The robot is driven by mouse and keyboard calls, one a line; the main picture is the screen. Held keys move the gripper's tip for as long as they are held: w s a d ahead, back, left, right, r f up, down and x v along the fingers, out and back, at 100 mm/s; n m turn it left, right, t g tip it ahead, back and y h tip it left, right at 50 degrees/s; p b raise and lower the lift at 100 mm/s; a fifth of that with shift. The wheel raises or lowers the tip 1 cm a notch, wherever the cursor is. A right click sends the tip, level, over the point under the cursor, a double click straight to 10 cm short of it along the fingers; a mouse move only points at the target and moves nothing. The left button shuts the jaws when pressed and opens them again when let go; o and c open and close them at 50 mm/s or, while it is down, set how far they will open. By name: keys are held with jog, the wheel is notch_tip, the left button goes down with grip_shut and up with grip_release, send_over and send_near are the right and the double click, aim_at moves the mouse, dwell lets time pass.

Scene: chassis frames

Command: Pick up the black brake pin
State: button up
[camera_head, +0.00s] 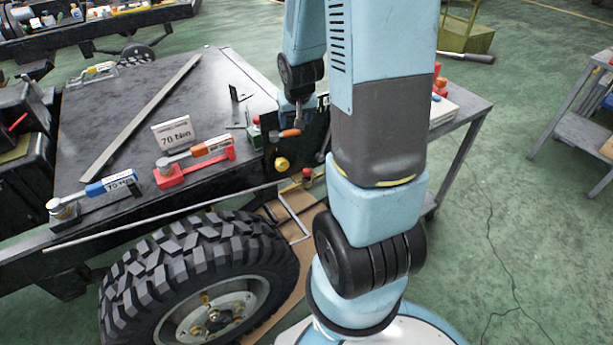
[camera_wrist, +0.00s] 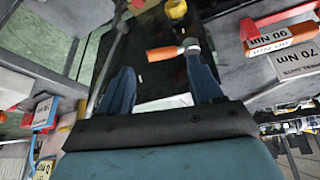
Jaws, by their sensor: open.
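My gripper (camera_wrist: 160,64) is open in the wrist view, with its two dark blue fingers apart. An orange cylindrical piece with a pale metal end (camera_wrist: 170,52) shows between and just beyond the fingertips, against a dark panel; I cannot tell whether it is touched. In the head view the orange piece (camera_head: 289,133) shows at the dark side panel, below the end of my arm, and my gripper there is small and partly hidden. I cannot pick out the black brake pin with certainty. Small thin black parts (camera_head: 237,96) stand on the dark table top nearby.
The dark table (camera_head: 110,140) carries a red tool (camera_head: 195,160), a blue tool (camera_head: 100,190), a "70 Nm" sign (camera_head: 173,134) and a long flat bar (camera_head: 140,118). A yellow knob (camera_head: 282,164) sits on the panel. A large tyre (camera_head: 190,270) stands in front.

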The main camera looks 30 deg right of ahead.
send_near(307, 172)
jog(key=shift+m+g, duration=0.3)
jog(key=shift+m, duration=0.1)
jog(key=x, duration=0.6)
jog(key=shift+w+r, duration=0.1)
jog(key=shift+w, duration=0.3)
jog(key=shift+x, duration=2.65)
jog(key=shift+s, duration=0.2)
jog(key=c, duration=1.1)
